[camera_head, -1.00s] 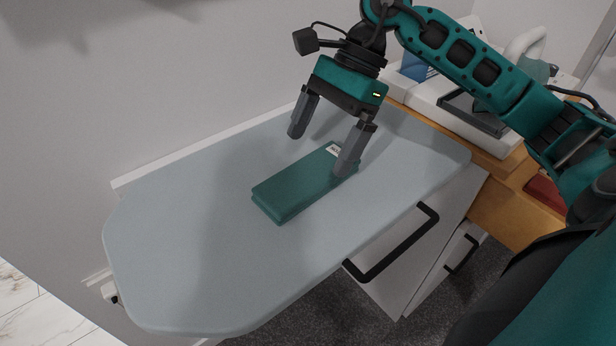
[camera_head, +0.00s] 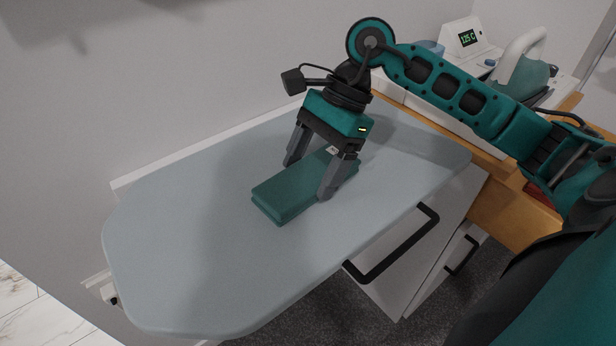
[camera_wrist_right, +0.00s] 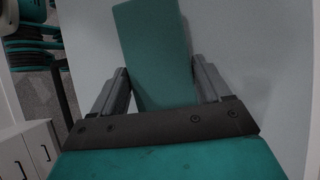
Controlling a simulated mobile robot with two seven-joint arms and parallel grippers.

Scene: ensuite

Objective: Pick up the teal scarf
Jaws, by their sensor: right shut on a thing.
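The teal scarf (camera_head: 284,194) is a flat folded rectangle lying on the pale grey-blue ironing board (camera_head: 190,250), with a small white label at its far end. My right gripper (camera_head: 307,182) is down over the scarf, with one finger on each long side, and is shut on it. In the right wrist view the scarf (camera_wrist_right: 152,45) runs between the two fingers of the gripper (camera_wrist_right: 163,85). The scarf appears to rest on the board. My left gripper is not in any view.
A white drawer unit with black handles (camera_head: 395,250) is below the board's right edge. The board's left half is clear, and a wall runs behind it.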

